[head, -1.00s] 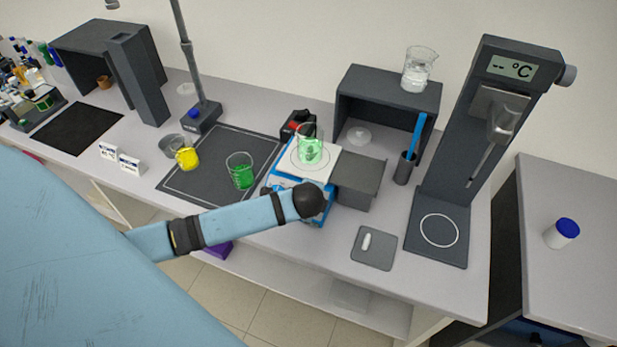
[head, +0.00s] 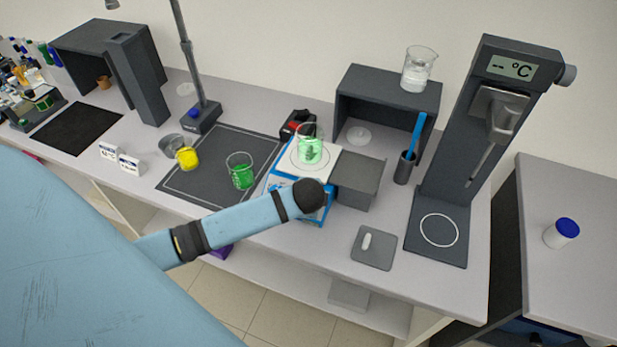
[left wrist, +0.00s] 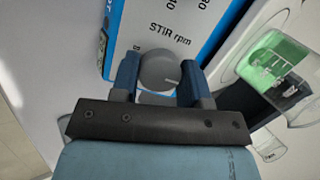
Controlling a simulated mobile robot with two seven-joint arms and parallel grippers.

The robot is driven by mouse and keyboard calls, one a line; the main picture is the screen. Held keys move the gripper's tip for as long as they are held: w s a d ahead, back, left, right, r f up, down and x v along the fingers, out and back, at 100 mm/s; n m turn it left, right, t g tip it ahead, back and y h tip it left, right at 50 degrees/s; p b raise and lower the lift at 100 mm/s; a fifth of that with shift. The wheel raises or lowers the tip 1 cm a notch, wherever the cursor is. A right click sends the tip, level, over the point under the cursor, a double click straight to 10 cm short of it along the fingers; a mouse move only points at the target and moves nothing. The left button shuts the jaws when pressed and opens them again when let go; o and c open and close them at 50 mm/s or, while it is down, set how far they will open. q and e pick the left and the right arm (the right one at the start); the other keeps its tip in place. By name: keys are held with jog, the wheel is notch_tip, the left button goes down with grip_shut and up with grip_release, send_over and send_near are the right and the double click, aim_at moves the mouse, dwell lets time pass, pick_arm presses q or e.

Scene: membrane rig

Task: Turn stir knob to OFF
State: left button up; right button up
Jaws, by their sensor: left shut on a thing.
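The stirrer (head: 283,183) is a blue and white hotplate on the bench, with a beaker of pale green liquid (head: 310,151) on its white top. In the left wrist view its front panel (left wrist: 175,22) reads "STIR rpm". My left gripper (left wrist: 162,82) is shut on the stir knob, one finger on each side. In the head view my left arm hides the knob and the gripper. My right gripper is not in view.
A beaker of green liquid (head: 241,171) and a yellow one (head: 187,158) stand left of the stirrer. A dark box (head: 361,183) is close on its right. A grey pad (head: 373,247) with a small white bar lies at the front right.

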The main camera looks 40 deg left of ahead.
pick_arm(q)
jog(key=o, duration=0.9)
jog(key=b+v, duration=0.1)
jog(key=v, duration=1.2)
jog(key=shift+s+r, duration=0.1)
jog(key=shift+r, duration=0.3)
jog(key=s+d+f+n+t+h, duration=0.1)
jog(key=s+d+f+n+h, duration=0.1)
jog(key=f, duration=0.4)
jog(key=s+d+f+n+t+h, duration=0.2)
jog(key=s+f+n, duration=0.2)
jog(key=s+f, duration=0.2)
jog(key=s+d+f+n+t+h, duration=0.2)
jog(key=s+f+n, duration=0.1)
jog(key=f, duration=0.3)
jog(key=shift+s+d+h, duration=0.35)
jog(key=shift+s+h, duration=0.05)
jog(key=shift+s, duration=0.15)
